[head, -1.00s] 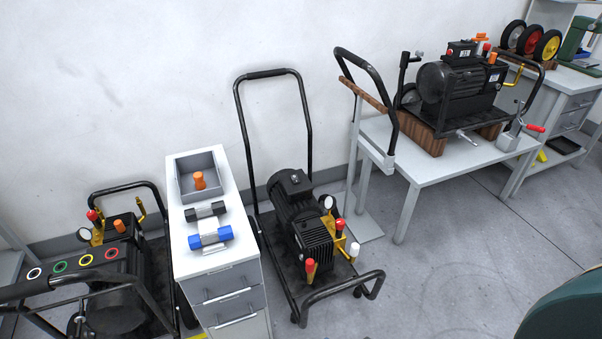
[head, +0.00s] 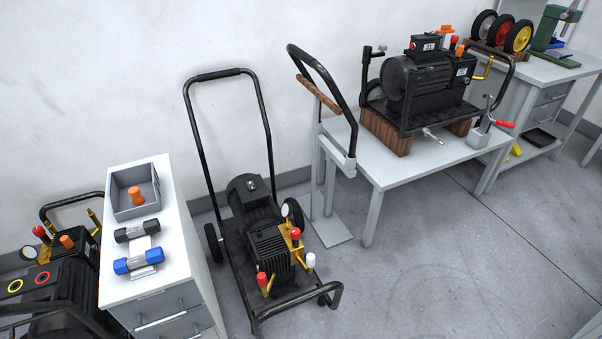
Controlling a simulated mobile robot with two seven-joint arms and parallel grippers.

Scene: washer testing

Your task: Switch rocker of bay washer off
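Three washers show in the head view, and I cannot tell which is the bay washer. One washer (head: 255,215) stands on the floor in the middle, on a black wheeled frame with a tall handle. A second washer (head: 425,88) sits on wooden blocks on the grey table. It carries a small black box (head: 427,43) with a pale label, perhaps a switch box; the rocker's position is too small to read. A third washer (head: 62,290) is at the lower left, cut off by the picture edge. Neither gripper is in view.
A white drawer cabinet (head: 180,240) stands between the left and middle washers, with a grey bin (head: 135,192) on top. The grey table (head: 385,172) stands at the right, a workbench (head: 550,68) with wheels behind it. Floor (head: 440,265) in front of the table is clear.

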